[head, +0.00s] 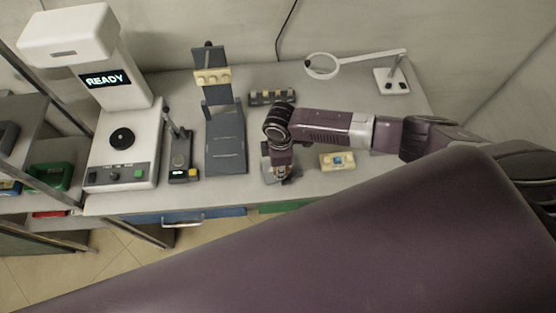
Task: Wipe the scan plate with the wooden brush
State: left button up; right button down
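A white scanning machine (126,165) with a lit READY display stands at the left of the bench. A round black disc (121,138) lies on its pale base, which may be the scan plate; nothing covers it. My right gripper (281,176) points down at the bench, right of a dark grey stand. Its fingers are small and partly hidden by its own wrist, so I cannot tell whether they are open or hold anything. I cannot make out the wooden brush for sure. My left gripper is not in view.
The dark grey stand (226,150) holds a cream studded bar (212,76). A small lever device (181,160) stands beside the scanner. A dark rack (271,97), a cream block (338,161) and a ring magnifier (321,66) are also on the bench. My purple arm link crosses the foreground.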

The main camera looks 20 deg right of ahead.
jog(key=shift+d+p, duration=0.35)
jog(key=shift+d, duration=0.35)
jog(key=shift+w+d+f+b, duration=0.15)
jog(key=shift+w+b, duration=0.6)
jog(key=shift+w, duration=0.6)
jog(key=shift+w+d+r+b, duration=0.15)
jog(key=shift+w+b, duration=0.35)
jog(key=shift+w, duration=0.6)
jog(key=shift+w+d+r+b, duration=0.1)
jog(key=shift+w+b, duration=0.35)
jog(key=shift+w, duration=0.65)
jog(key=shift+s+d+p, duration=0.15)
jog(key=shift+d+p, duration=0.15)
jog(key=shift+d, duration=0.4)
jog(key=shift+s+a+p, duration=0.15)
jog(key=shift+s+p, duration=0.75)
jog(key=shift+p, duration=0.1)
jog(key=shift+s+a+f+p, duration=0.1)
jog(key=shift+s+p, duration=0.35)
jog(key=shift+s, duration=0.3)
jog(key=shift+s+f, duration=0.2)
jog(key=shift+s, duration=0.4)
jog(key=shift+s+a+r, duration=0.1)
jog(key=shift+s+a, duration=0.05)
jog(key=shift+s, duration=1.25)
